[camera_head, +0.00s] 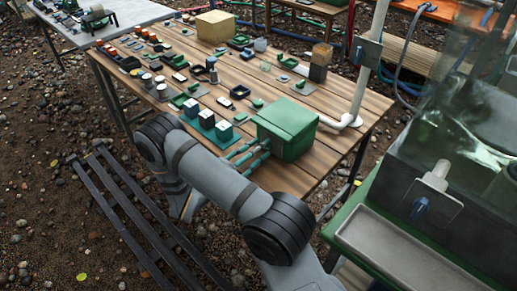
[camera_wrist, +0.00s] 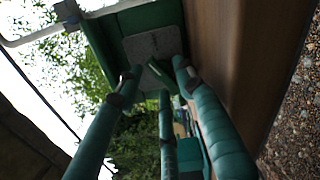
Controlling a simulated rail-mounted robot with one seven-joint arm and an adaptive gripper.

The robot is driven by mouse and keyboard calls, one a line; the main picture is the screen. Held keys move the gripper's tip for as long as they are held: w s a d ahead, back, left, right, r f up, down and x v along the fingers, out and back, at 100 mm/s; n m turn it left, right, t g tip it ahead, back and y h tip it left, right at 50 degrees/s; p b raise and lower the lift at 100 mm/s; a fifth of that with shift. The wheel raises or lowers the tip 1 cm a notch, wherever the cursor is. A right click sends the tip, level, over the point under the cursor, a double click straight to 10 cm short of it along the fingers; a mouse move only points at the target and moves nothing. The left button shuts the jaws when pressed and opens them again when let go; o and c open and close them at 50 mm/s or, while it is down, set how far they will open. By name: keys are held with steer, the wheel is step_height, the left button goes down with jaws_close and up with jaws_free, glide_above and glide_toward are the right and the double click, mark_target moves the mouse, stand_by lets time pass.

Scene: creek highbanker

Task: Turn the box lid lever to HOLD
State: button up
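A green box (camera_head: 287,128) with a closed-looking lid stands at the right front part of the wooden table. In the wrist view, its green side carries a grey plate (camera_wrist: 153,44) with a short dark green lever (camera_wrist: 160,73) in front of it. My gripper (camera_head: 262,149) points at the left side of the box with its teal fingers. In the wrist view, the fingertips of my gripper (camera_wrist: 158,78) are spread apart, with the lever between them. I cannot tell whether any finger touches it. No HOLD marking is readable.
Teal blocks with white tops (camera_head: 207,119) stand just left of the box. Several small parts crowd the wooden table (camera_head: 218,81). A white pipe (camera_head: 363,80) rises behind the box at right. A green-framed machine with a tray (camera_head: 395,252) stands front right.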

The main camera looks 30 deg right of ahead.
steer(key=shift+c, duration=0.8)
steer(key=shift+r, duration=0.1)
steer(key=c, duration=0.7)
steer(key=shift+w+a, duration=0.1)
jaws_close()
steer(key=shift+r+n, duration=0.1)
steer(key=shift+n, duration=0.3)
steer(key=shift+w+n+p, duration=0.1)
steer(key=shift+n+p, duration=0.6)
steer(key=shift+n, duration=0.3)
steer(key=n+p, duration=0.1)
steer(key=n, duration=0.2)
steer(key=shift+n, duration=0.3)
steer(key=n, duration=0.2)
steer(key=n+p, duration=0.1)
steer(key=n, duration=0.2)
steer(key=shift+a+f+n, duration=0.1)
steer(key=shift+f+n, duration=0.15)
steer(key=shift+n, duration=0.05)
steer(key=shift+f, duration=0.1)
steer(key=o, duration=0.8)
jaws_free()
